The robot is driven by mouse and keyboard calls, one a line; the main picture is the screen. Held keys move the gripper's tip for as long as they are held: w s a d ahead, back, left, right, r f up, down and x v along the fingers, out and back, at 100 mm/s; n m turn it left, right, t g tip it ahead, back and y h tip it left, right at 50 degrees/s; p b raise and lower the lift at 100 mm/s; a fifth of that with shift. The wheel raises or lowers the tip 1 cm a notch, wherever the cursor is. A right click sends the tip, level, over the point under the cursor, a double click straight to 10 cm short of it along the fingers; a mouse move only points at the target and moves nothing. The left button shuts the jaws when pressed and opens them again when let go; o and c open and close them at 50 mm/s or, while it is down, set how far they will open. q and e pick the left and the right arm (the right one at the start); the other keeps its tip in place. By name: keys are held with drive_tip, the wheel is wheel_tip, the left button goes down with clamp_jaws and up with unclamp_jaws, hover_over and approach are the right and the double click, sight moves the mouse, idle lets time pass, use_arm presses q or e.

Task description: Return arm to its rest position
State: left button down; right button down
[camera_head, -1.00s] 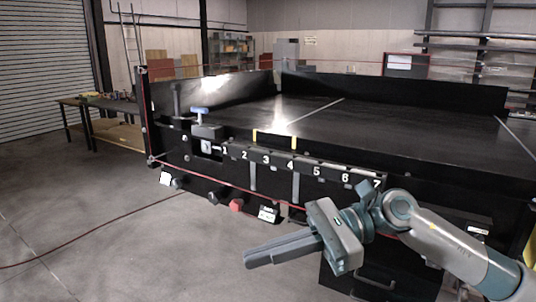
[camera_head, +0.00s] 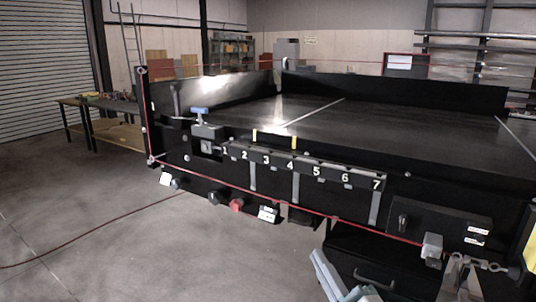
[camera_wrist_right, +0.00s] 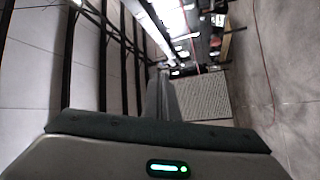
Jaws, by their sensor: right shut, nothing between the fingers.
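My right gripper (camera_head: 320,258) is low at the bottom edge of the head view, in front of the black conveyor (camera_head: 400,125). Its grey fingers are together with nothing between them, and part of its body is cut off by the frame edge. In the right wrist view, the gripper's body fills the bottom and its closed fingers (camera_wrist_right: 160,95) point away from the camera. My left gripper is not in view.
The conveyor's front carries a numbered strip (camera_head: 316,170), a red knob (camera_head: 237,205), a blue-topped handle (camera_head: 199,111) and a red cord (camera_head: 300,208). A drawer handle (camera_head: 374,279) is near my right gripper. A workbench (camera_head: 115,132) stands far left. Open floor lies front left.

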drive_tip(key=s+d+f+m+g+h, duration=0.2)
drive_tip(key=s+d+f+m+g, duration=0.15)
drive_tip(key=f, duration=0.45)
drive_tip(key=s+d+f+m+g+h, duration=0.2)
drive_tip(key=s+f+m, duration=0.15)
drive_tip(key=f, duration=0.35)
drive_tip(key=s+d+f+m+g+h, duration=0.2)
drive_tip(key=s+d+f+m, duration=0.15)
drive_tip(key=f, duration=0.45)
drive_tip(key=s+d+f+m+g, duration=0.15)
drive_tip(key=s+f+g, duration=0.35)
drive_tip(key=s, duration=0.6)
drive_tip(key=s+d+f+m+g, duration=0.1)
drive_tip(key=s+f+m+g, duration=0.2)
drive_tip(key=s+f, duration=0.65)
wheel_tip(320, 180, down, 19)
drive_tip(key=w+a, duration=0.2)
drive_tip(key=a, duration=0.1)
drive_tip(key=s+f, duration=0.4)
drive_tip(key=f, duration=0.5)
drive_tip(key=s+f+n+t, duration=0.1)
drive_tip(key=s+f, duration=0.3)
drive_tip(key=f, duration=0.5)
drive_tip(key=shift+a+y, duration=0.3)
drive_tip(key=shift+a, duration=0.15)
drive_tip(key=shift+t, duration=0.25)
